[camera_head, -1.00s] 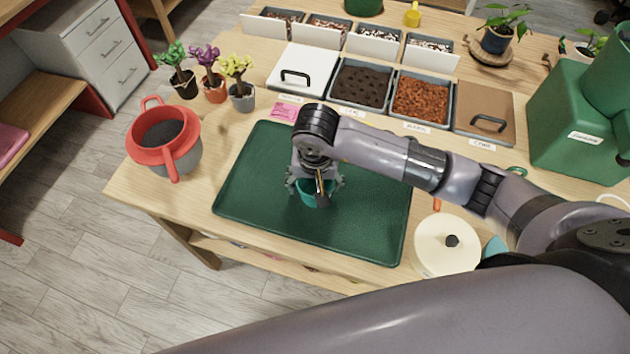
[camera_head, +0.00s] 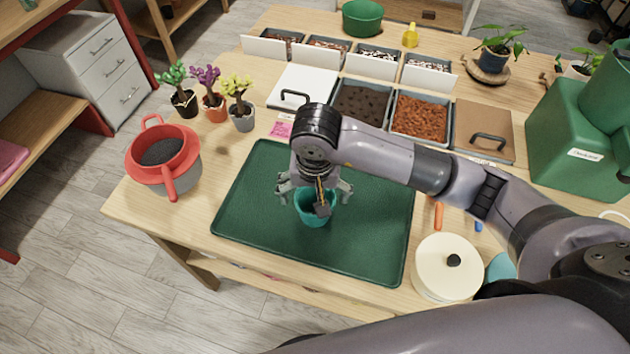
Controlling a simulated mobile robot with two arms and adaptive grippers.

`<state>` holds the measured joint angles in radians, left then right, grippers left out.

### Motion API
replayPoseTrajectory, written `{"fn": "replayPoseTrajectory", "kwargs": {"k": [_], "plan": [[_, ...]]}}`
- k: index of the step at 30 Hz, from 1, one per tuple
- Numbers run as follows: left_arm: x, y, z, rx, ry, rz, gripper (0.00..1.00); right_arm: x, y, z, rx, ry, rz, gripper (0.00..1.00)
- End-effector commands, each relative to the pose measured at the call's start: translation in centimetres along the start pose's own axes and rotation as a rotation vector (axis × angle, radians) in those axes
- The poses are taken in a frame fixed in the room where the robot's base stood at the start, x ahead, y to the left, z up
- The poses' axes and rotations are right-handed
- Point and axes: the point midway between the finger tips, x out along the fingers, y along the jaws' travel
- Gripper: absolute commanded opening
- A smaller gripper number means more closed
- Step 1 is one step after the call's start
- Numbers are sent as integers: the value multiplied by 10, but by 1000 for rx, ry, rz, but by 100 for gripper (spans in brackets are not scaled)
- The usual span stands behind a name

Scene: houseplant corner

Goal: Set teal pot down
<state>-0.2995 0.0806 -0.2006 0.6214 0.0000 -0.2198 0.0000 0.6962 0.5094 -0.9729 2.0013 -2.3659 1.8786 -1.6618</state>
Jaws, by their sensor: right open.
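Whether a finger still touches the pot cannot be told. My left gripper is not in view.
A red and grey pot (camera_head: 165,158) stands at the table's left edge. A cream lidded container (camera_head: 435,275) is right of the mat. Bins of soil (camera_head: 362,104) and bark (camera_head: 420,116) line the back. The mat's left part is clear.

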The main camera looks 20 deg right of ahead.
Motion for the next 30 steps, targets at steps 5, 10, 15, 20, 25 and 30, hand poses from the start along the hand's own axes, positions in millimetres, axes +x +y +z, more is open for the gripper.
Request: {"fn": "replayPoseTrajectory", "kwargs": {"k": [5,10,15,20,25,30], "plan": [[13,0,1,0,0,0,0,-40,-1,-1,-3,7,-4,91],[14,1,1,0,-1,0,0,-67,0,-1,-2,5,-2,91],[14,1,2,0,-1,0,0,-76,0,0,0,2,1,91],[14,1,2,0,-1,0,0,-78,0,0,0,0,1,91],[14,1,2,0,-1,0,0,-78,0,0,0,0,1,91],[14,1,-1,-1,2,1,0,-77,0,0,-1,0,1,91]]}}
